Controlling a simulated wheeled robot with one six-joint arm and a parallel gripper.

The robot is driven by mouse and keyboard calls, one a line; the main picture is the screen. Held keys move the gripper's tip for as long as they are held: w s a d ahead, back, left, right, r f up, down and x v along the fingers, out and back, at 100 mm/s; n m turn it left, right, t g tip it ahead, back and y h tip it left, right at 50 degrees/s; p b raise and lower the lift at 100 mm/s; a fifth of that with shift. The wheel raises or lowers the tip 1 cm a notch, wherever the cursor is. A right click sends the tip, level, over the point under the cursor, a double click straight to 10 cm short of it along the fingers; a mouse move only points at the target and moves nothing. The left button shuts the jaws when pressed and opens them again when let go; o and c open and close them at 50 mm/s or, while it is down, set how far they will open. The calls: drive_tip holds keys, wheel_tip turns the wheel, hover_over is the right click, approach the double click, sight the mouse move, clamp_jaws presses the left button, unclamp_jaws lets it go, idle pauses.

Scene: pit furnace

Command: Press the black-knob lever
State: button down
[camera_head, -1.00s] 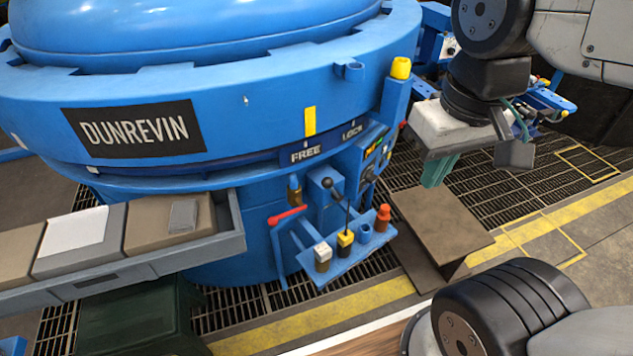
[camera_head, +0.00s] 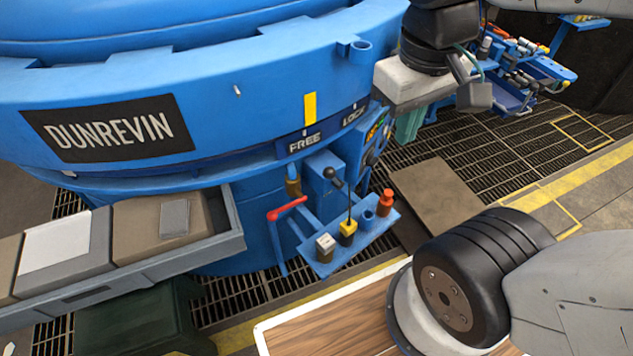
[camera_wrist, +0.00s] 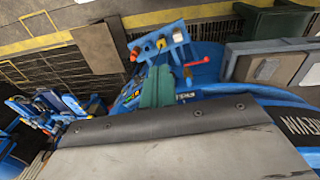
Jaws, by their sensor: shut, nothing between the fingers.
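In the wrist view the green fingers (camera_wrist: 157,87) point toward the shelf (camera_wrist: 160,45); I cannot make out the black knob there.
A white-topped post (camera_head: 325,245), a blue cup and a red-orange knob (camera_head: 385,203) share the shelf. A grey tray of boxes (camera_head: 160,262) juts out at left. A brown plate (camera_head: 435,195) lies on the floor grating at right. The furnace wall rises behind.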

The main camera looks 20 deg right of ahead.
drive_tip(key=w+a+f+n+g+h, duration=0.1)
drive_tip(key=w+a+f+n+h, duration=0.1)
drive_tip(key=w+f+n+h, duration=0.3)
drive_tip(key=w+a+f+n+h, duration=0.2)
drive_tip(key=w+a+f+n, duration=0.1)
drive_tip(key=w+f+n, duration=0.35)
drive_tip(key=w+a+f+n+t+h, duration=0.1)
drive_tip(key=a+f+n+t, duration=0.1)
drive_tip(key=f, duration=0.4)
drive_tip(key=w+a+f+n+t+h, duration=0.1)
drive_tip(key=a+f+n+t, duration=0.1)
drive_tip(key=a+f+n, duration=0.3)
drive_tip(key=w+a+f+n+t+h, duration=0.1)
drive_tip(key=w+a+f+n, duration=0.1)
drive_tip(key=f, duration=0.6)
drive_tip(key=a+n, duration=0.1)
drive_tip(key=n, duration=0.1)
drive_tip(key=shift+a+n+t, duration=0.35)
drive_tip(key=shift+t, duration=0.05)
drive_tip(key=shift+f, duration=0.1)
approach(333, 177)
drive_tip(key=w+d+f, duration=0.3)
drive_tip(key=f, duration=0.1)
drive_tip(key=shift+w+f, duration=0.25)
drive_tip(key=shift+f, duration=0.15)
